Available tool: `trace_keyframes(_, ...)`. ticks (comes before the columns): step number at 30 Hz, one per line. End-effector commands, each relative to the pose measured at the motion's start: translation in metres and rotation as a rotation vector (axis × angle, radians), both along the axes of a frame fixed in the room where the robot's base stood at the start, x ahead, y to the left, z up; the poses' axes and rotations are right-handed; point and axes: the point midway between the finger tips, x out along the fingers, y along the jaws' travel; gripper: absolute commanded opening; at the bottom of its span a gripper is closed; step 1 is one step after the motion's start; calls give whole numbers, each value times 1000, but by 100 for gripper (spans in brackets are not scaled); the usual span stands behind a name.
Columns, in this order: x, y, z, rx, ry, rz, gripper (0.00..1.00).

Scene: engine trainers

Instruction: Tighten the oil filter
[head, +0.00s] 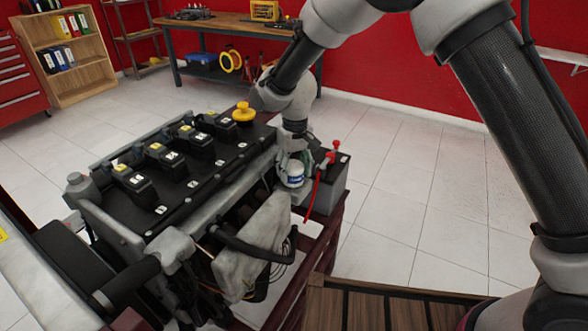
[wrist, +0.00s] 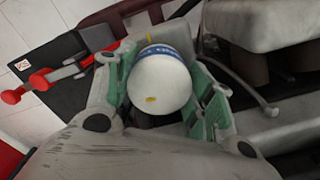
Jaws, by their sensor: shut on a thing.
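The oil filter (head: 295,174) is a white can with a blue band, at the right side of the engine (head: 190,175) in the head view. In the wrist view the oil filter (wrist: 161,82) fills the space between the green-padded fingers. My gripper (wrist: 160,90) is shut on the filter, with one finger on each side. The arm reaches down to it from above in the head view, and the gripper (head: 290,155) partly hides the filter there. The filter's seat on the engine is hidden in both views.
A battery (head: 330,183) with a red clamp (head: 333,155) and red cable stands close right of the filter. A yellow cap (head: 243,113) sits on the engine top. A wooden surface (head: 370,305) is in front. The tiled floor (head: 440,205) at right is clear.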

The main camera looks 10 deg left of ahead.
Motion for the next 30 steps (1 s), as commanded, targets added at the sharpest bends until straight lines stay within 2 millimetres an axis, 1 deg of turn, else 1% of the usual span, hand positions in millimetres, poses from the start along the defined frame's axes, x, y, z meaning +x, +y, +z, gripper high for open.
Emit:
trace_keyframes(5, 0, 0, 0, 1, -1, 1, 30)
trace_keyframes(6, 0, 0, 0, 1, -1, 1, 57)
trace_keyframes(8, 0, 0, 0, 1, -1, 1, 68)
trace_keyframes(9, 0, 0, 0, 1, -1, 1, 76)
trace_keyframes(25, 0, 2, 1, 4, -2, 9, 76)
trace_keyframes(28, 0, 2, 1, 4, -3, 51, 76)
trace_keyframes(30, 0, 2, 1, 4, -3, 109, 76)
